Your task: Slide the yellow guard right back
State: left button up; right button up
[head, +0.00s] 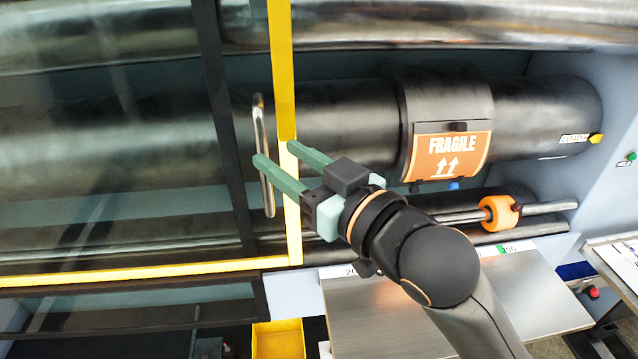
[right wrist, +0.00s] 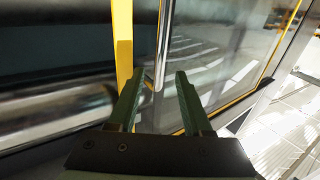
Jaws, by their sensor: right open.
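The yellow guard (head: 283,85) is a yellow-framed clear panel covering the left part of the machine. A vertical metal bar handle (head: 265,180) stands on it just left of its right upright. My right gripper (head: 275,162) is open, its two green fingers reaching left across the yellow upright at the handle. In the right wrist view the handle (right wrist: 163,45) hangs down between and beyond the open fingers (right wrist: 158,90), with the yellow upright (right wrist: 123,40) on the left. I cannot tell whether the fingers touch the handle. My left gripper is not in view.
Right of the guard are a black roller with an orange FRAGILE plate (head: 448,158) and an orange collar (head: 500,212) on a thin shaft. A grey metal table (head: 520,300) stands in front. A yellow bin (head: 278,340) is below the guard.

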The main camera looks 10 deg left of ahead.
jog(key=v, duration=0.6)
jog(key=shift+s+d+b, duration=0.25)
jog(key=shift+d+b, duration=0.1)
